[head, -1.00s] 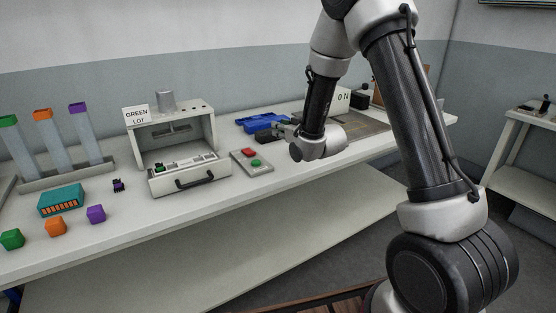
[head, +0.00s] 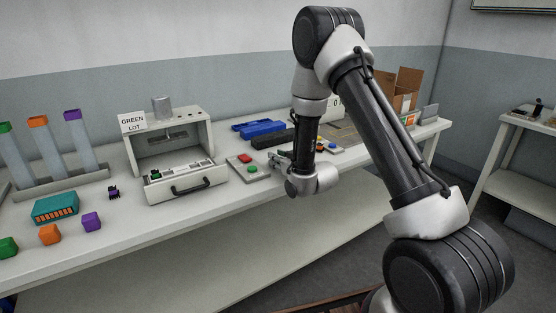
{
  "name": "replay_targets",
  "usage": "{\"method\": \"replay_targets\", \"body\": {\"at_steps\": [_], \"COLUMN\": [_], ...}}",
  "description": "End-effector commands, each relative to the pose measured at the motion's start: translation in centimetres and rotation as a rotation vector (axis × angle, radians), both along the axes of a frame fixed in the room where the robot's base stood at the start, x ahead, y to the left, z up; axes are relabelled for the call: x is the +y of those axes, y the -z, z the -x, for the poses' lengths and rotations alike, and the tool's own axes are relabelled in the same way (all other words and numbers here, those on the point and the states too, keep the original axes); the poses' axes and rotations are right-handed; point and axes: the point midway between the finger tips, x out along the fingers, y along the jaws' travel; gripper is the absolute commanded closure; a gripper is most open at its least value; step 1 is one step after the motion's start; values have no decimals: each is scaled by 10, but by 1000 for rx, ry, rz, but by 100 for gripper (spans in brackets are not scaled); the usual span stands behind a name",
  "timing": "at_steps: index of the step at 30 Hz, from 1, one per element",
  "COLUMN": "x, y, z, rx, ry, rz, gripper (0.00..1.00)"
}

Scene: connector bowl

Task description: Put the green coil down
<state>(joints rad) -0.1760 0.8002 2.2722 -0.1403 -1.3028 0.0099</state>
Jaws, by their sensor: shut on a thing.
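My gripper (head: 279,161) is small in the head view, low over the table just right of the button box. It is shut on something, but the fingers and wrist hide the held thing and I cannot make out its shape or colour. No green coil shows clearly. A small green piece (head: 155,174) sits at the left of the open drawer of the grey station marked "GREEN LOT" (head: 203,133); it is too small to identify.
The button box (head: 248,175) has a red and a green button. Behind my gripper lie a blue tray (head: 259,127) and a black block (head: 272,139). A cardboard box (head: 409,80) stands at the far right. Coloured cubes, a teal box (head: 55,206) and tubes fill the left.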

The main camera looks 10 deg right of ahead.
Motion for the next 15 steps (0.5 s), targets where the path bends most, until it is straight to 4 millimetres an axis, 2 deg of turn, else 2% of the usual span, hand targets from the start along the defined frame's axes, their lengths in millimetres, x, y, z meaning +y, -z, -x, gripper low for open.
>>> {"method": "replay_targets", "body": {"at_steps": [4,5,8,15], "x": [0,0,0,0], "y": [4,4,4,4], "z": [0,0,0,0], "rx": [1,1,1,1], "ry": [0,0,0,0], "rz": [0,0,0,0], "gripper": [90,70,53,53]}}
